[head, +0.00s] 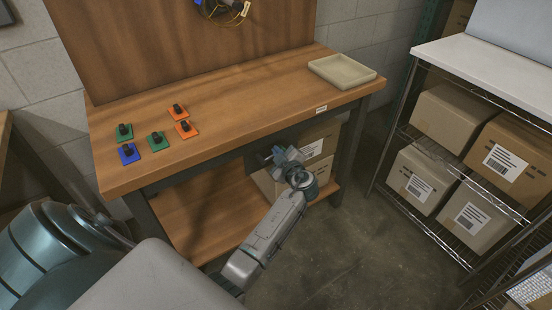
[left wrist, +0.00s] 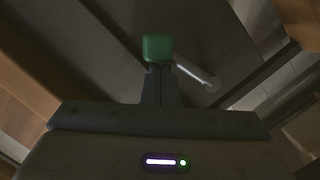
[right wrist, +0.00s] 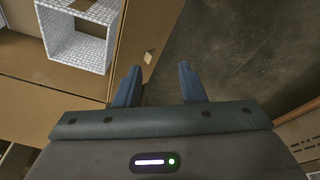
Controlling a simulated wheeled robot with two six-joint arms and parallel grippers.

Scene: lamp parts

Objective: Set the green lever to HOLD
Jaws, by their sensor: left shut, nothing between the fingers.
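The green lever shows in the left wrist view as a green block-shaped knob (left wrist: 157,47) on a pale metal arm (left wrist: 193,73) that runs down-right to a round pivot. My left gripper (left wrist: 160,72) is shut and empty, its fingertips right at the knob's lower side; I cannot tell whether they touch. In the head view my left gripper (head: 268,156) is just below the workbench's front edge. The lever is hidden there. My right gripper (right wrist: 160,78) is open and empty in the right wrist view, near cardboard boxes and above the floor. No HOLD mark is readable.
The wooden workbench (head: 240,95) carries several coloured plates with black knobs at left and a beige tray (head: 342,71) at right. A small white label (head: 321,109) is on its front edge. Cardboard boxes stand on its lower shelf. A wire rack (head: 440,225) with boxes stands at right.

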